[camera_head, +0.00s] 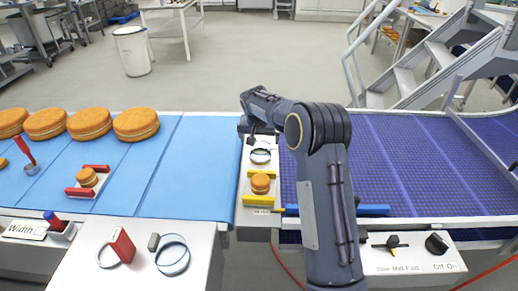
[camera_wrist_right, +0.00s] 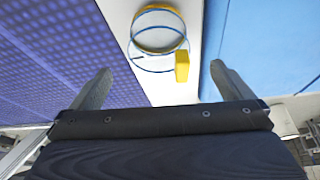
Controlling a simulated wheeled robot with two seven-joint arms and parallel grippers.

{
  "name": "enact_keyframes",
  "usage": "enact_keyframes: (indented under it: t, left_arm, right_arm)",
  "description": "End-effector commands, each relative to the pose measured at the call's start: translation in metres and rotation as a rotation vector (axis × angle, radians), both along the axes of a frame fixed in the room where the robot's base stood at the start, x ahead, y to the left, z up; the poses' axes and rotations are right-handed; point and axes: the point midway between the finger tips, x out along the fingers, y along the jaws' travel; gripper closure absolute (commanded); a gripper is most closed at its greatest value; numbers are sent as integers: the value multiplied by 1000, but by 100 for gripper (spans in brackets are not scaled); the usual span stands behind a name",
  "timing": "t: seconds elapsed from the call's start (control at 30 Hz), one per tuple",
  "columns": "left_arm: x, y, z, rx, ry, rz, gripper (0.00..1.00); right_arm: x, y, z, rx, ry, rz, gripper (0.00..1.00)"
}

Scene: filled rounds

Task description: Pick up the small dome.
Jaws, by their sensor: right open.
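No thing shows plainly as a small dome. A small round orange-brown cake with a pale middle layer (camera_head: 261,183) sits on the narrow white board (camera_head: 247,212) between two yellow bars. Behind it on the board lies a clear ring-like piece with dark rims (camera_head: 261,150); I cannot tell if it is domed. It also shows in the right wrist view (camera_wrist_right: 158,52), beside a yellow block (camera_wrist_right: 182,66). My right gripper (camera_head: 245,128) is over the far end of the board, partly hidden by its arm. Its fingers (camera_wrist_right: 155,88) are apart and empty. My left gripper is out of view.
Several large cakes (camera_head: 88,124) line the blue belt's far edge. A second small cake (camera_head: 87,177) sits between red bars. Another clear ring (camera_head: 173,256) and a red block (camera_head: 122,246) lie on the front counter. A purple mesh belt (camera_head: 420,165) is right of the board.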

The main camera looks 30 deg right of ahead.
Motion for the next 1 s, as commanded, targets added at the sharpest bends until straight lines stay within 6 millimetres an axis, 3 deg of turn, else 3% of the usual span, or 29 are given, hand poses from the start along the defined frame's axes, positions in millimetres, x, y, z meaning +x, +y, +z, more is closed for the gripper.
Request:
enact_keyframes:
  t: [0.47,0.77,1.0]
  left_arm:
    - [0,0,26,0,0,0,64]
    - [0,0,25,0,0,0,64]
    - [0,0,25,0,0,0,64]
  right_arm:
    - [16,-14,-57,3,2,0,0]
    - [18,-15,-64,2,-2,1,0]
    - [18,-15,-63,3,-1,1,30]
